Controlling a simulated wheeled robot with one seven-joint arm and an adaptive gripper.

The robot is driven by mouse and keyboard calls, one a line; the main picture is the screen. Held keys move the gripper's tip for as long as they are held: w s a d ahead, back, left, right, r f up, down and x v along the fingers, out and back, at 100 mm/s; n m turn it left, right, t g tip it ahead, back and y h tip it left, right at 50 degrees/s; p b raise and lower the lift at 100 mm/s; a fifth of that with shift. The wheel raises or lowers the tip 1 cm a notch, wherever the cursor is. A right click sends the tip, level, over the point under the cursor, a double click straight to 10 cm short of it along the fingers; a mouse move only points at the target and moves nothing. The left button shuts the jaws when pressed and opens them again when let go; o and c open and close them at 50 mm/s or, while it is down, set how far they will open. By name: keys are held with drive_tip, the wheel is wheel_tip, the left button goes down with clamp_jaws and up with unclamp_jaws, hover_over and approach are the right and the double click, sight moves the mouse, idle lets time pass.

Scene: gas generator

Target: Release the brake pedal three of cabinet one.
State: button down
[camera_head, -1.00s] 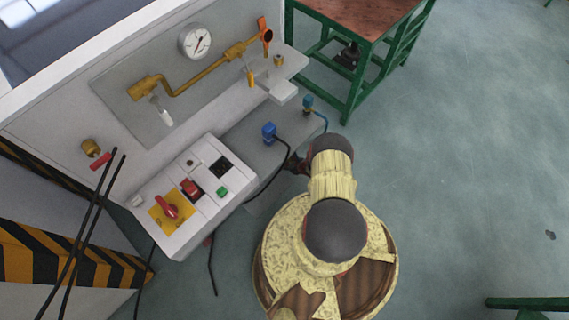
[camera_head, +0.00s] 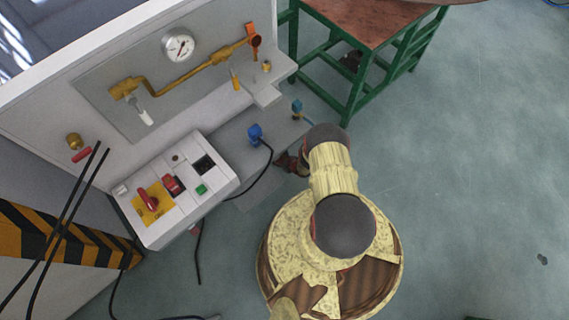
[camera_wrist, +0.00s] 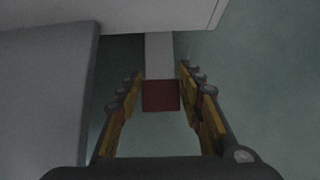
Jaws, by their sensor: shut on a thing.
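The brake pedal appears in the wrist view as a dark red pad (camera_wrist: 160,96) on the end of a pale grey bar (camera_wrist: 159,52). The bar comes out from beneath a light panel edge. My gripper (camera_wrist: 161,76) has one finger on each side of the pad and is shut on it. In the head view the gripper (camera_head: 290,161) is a small dark red shape low beside the cabinet (camera_head: 95,120), mostly hidden by my arm. The pedal cannot be seen there, and no pedal number is readable.
A control box (camera_head: 180,190) with a red switch and green button projects from the cabinet. A blue fitting (camera_head: 254,133) with a black cable is near my arm. A green-framed table (camera_head: 375,50) stands behind.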

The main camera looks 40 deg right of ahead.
drive_tip(key=shift+w+r, duration=0.5)
drive_tip(key=shift+r, duration=0.2)
drive_tip(key=shift+w+r, duration=0.1)
drive_tip(key=shift+r, duration=0.15)
drive_tip(key=c, duration=1.6)
unclamp_jaws()
drive_tip(key=o, duration=0.4)
drive_tip(key=shift+s+f, duration=0.15)
drive_tip(key=shift+s, duration=0.05)
drive_tip(key=shift+o, duration=0.2)
drive_tip(key=shift+s, duration=0.15)
drive_tip(key=shift+s+r, duration=0.15)
drive_tip(key=shift+r, duration=0.05)
drive_tip(key=v, duration=1.1)
drive_tip(key=shift+s, duration=0.1)
